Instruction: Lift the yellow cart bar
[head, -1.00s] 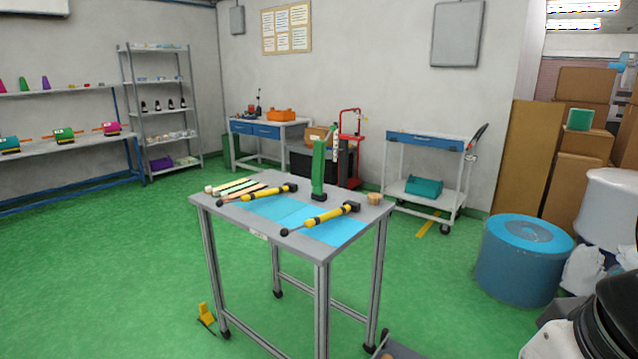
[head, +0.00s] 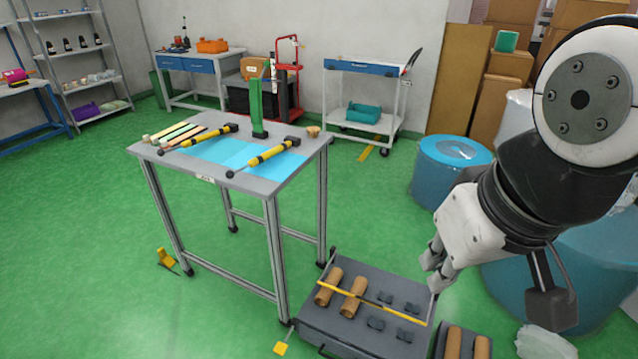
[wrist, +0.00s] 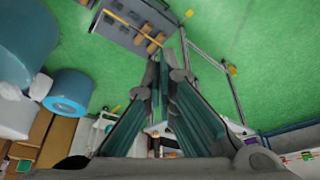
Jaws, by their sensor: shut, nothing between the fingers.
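The yellow cart bar (head: 385,306) is a thin rod lying across the low grey cart (head: 345,332) at the lower middle of the head view. It crosses over two brown cylinders (head: 353,297). In the wrist view the yellow bar (wrist: 122,20) shows near the top, beyond my fingertips. My gripper (head: 436,275) hangs at the right of the head view, apart from the bar and above the cart's right end. In the wrist view the gripper (wrist: 165,62) is shut with nothing between its fingers.
A grey work table (head: 190,163) with two yellow-and-black tools stands behind and left of the cart. A blue drum (head: 450,175) stands at the right, with another blue container behind my arm. The green floor at left is mostly clear.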

